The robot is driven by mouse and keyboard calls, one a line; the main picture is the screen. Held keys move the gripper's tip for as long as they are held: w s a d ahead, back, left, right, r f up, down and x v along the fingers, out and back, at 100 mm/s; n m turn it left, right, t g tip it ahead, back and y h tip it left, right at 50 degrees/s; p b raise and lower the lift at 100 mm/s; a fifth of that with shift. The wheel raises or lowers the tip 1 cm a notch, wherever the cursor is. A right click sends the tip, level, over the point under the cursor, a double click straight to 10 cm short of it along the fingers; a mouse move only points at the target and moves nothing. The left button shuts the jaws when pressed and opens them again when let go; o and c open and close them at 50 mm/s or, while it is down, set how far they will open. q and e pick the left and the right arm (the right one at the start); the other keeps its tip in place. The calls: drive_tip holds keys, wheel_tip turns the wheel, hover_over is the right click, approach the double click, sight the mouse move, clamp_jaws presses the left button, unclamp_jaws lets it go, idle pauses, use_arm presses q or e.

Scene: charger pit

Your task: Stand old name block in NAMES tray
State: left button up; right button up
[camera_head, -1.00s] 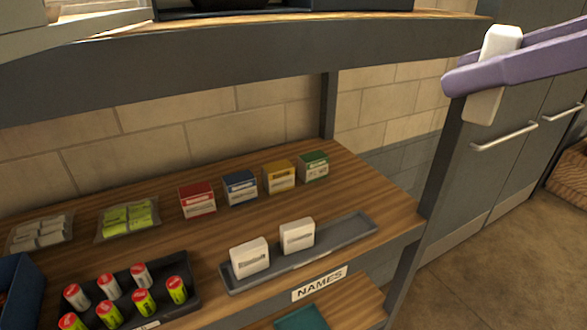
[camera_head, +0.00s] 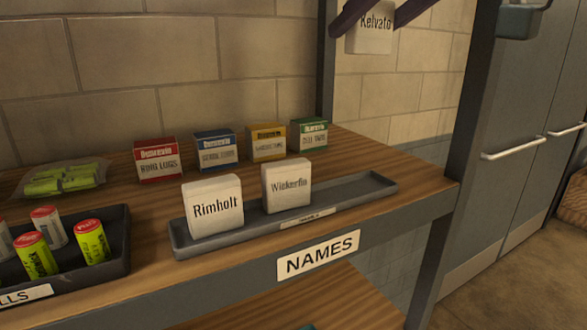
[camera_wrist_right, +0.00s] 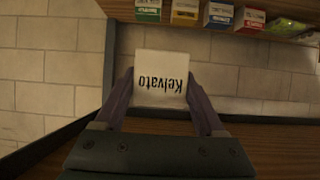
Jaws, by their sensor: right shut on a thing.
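My right gripper (camera_head: 382,14) is shut on a white name block (camera_head: 370,40) reading "Kelvato", at the top of the head view. In the right wrist view the block (camera_wrist_right: 161,78) sits between the two purple fingers of the gripper (camera_wrist_right: 162,92), its lettering upside down. The block is held above the shelf, behind or over the tray's right part; the exact depth is unclear. The grey NAMES tray (camera_head: 350,190) holds two upright white blocks, "Rimholt" (camera_head: 213,212) and "Wickerfin" (camera_head: 287,186). The tray's right part is empty. My left gripper is out of view.
Red (camera_head: 156,160), blue (camera_head: 216,150), yellow (camera_head: 266,143) and green (camera_head: 309,134) boxes stand behind the tray. A dark battery tray (camera_head: 118,240) lies to the left. A dark shelf post (camera_head: 470,120) rises at the right. A NAMES label (camera_head: 318,255) is on the shelf edge.

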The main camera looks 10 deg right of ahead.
drive_tip(key=p, duration=0.2)
hover_over(356, 191)
wheel_tip(356, 191, down, 13)
drive_tip(key=shift+r, duration=0.1)
wheel_tip(356, 191, down, 4)
drive_tip(key=shift+f+p, duration=0.1)
drive_tip(key=shift+p, duration=0.25)
drive_tip(key=shift+f, duration=0.35)
drive_tip(key=shift+f, duration=0.15)
drive_tip(key=o, duration=1.3)
drive_tip(key=shift+o, duration=0.2)
